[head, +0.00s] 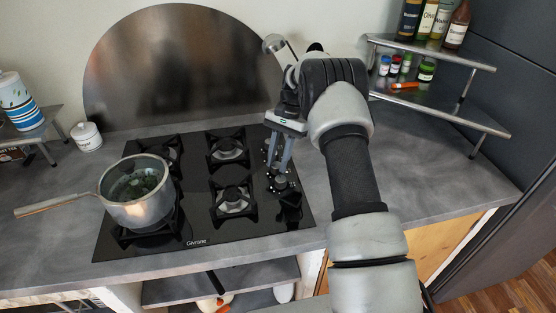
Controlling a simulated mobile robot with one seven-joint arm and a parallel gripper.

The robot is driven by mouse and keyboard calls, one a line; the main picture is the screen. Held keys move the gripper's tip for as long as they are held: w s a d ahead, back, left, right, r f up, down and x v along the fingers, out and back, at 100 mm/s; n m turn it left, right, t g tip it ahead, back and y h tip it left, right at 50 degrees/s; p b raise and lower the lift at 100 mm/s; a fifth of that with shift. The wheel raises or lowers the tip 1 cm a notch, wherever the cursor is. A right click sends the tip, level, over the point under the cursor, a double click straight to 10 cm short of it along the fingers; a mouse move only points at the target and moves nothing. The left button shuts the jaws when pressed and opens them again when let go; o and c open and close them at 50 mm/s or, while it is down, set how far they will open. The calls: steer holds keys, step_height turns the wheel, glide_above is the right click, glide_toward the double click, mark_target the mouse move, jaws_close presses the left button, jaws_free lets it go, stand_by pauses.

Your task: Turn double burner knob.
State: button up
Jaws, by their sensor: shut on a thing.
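A black glass gas hob (190,220) is set in the grey counter, with several burners under black grates. A column of dark knobs with white marks runs along its right side. My gripper (277,168) points down over this column, its two grey fingers around a knob (280,184). The fingers are shut on it; the contact is small and partly hidden. Which knob is the double burner's, and its exact angle, I cannot tell. The front right grate (233,200) lies just left of the fingers.
A steel pot (139,205) with green contents stands on the front left burner, its handle pointing left. A two-tier corner shelf (440,55) with bottles and jars stands right of my arm. A white lidded jar (86,136) stands at left.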

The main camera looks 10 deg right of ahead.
steer(key=o, duration=1.1)
steer(key=shift+c, duration=0.2)
steer(key=p+v, duration=0.7)
steer(key=v, duration=1)
steer(key=shift+r, duration=0.25)
